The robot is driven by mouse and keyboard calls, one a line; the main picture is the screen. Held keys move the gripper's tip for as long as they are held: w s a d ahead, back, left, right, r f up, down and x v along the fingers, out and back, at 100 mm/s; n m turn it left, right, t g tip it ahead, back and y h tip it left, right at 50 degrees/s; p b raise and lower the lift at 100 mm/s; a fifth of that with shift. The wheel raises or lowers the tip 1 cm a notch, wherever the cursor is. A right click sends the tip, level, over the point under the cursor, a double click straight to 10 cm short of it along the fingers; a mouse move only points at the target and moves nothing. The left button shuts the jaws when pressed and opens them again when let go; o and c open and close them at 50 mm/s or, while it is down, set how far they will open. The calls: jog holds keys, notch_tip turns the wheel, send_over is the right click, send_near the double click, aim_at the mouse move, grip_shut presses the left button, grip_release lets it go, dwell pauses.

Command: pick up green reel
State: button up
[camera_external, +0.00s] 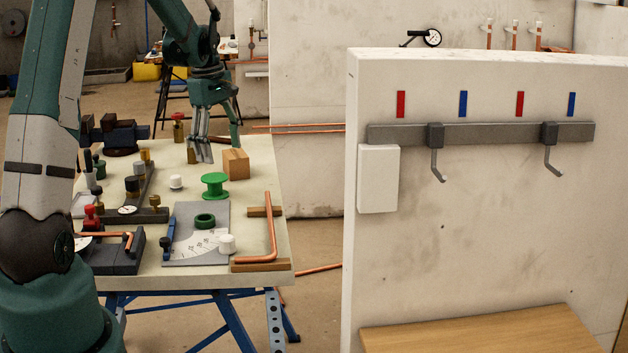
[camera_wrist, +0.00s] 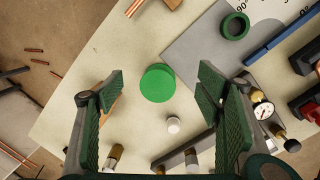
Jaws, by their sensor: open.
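The green reel (camera_external: 214,184) stands upright on the workbench, with its round flange facing up. In the wrist view the reel (camera_wrist: 157,83) lies centrally between the fingertips, seen from above. My gripper (camera_external: 220,148) is open and empty, above the bench toward its back edge. In the wrist view my gripper (camera_wrist: 161,85) has its two fingers spread to left and right of the reel, with neither visibly touching it.
A wooden block (camera_external: 236,163) stands behind and right of the reel; the left finger partly hides it in the wrist view. A white knob (camera_external: 176,182) is to the left. A green ring (camera_external: 205,220) lies on a grey plate nearer the front. A copper pipe (camera_external: 271,230) lies right.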

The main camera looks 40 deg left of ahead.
jog(key=n+p, duration=0.1)
jog(key=n, duration=0.1)
send_over(213, 177)
jog(key=shift+g+h, duration=0.3)
jog(key=f, duration=0.5)
jog(key=shift+w+a, duration=0.1)
jog(key=shift+a, duration=0.3)
jog(key=shift+d+f, duration=0.15)
jog(key=shift+f, duration=1.15)
jog(key=shift+d+f, duration=0.25)
jog(key=shift+f, duration=1.05)
jog(key=shift+d+f, duration=0.2)
jog(key=shift+f, duration=1.05)
jog(key=c, duration=1.1)
